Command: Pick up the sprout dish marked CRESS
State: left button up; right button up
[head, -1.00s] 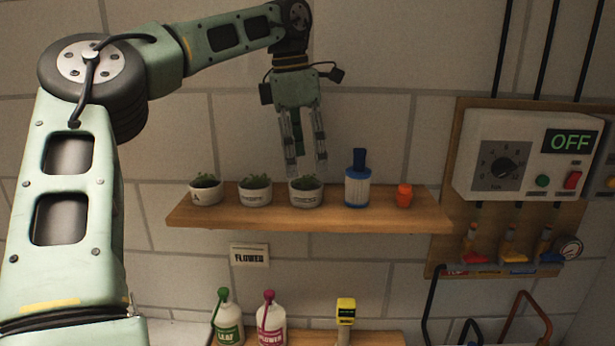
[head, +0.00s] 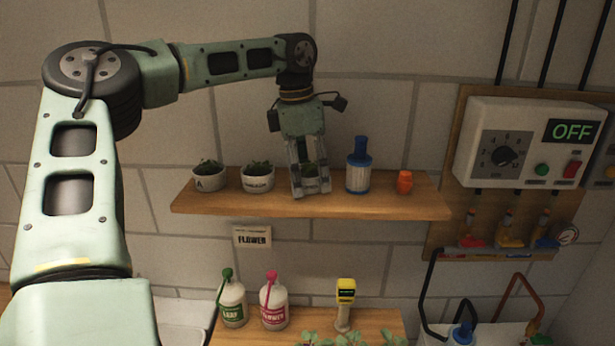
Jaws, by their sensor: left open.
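Three white sprout dishes with green sprouts stand in a row on the upper wooden shelf (head: 400,206). The left dish (head: 207,182) shows a mark like an "A". The middle dish (head: 257,183) has a label too small to read. The right dish (head: 312,186) is partly hidden by my left gripper (head: 311,191). I cannot read which dish says CRESS. My left gripper points down, open, with its fingers at the sides of the right dish. I cannot tell whether they touch it. My right gripper is not in view.
A blue-and-white bottle (head: 358,172) stands just right of the gripper, with an orange pot (head: 404,182) beyond it. A control box reading OFF (head: 526,146) hangs at right. Below are a LEAF bottle (head: 232,304), a FLOWER bottle (head: 273,304) and a yellow-topped device (head: 345,300).

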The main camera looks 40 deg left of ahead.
pick_arm(q)
jog(key=shift+s+d+r, duration=0.1)
jog(key=shift+d, duration=0.05)
jog(key=c, duration=1.3)
jog(key=shift+r, duration=0.1)
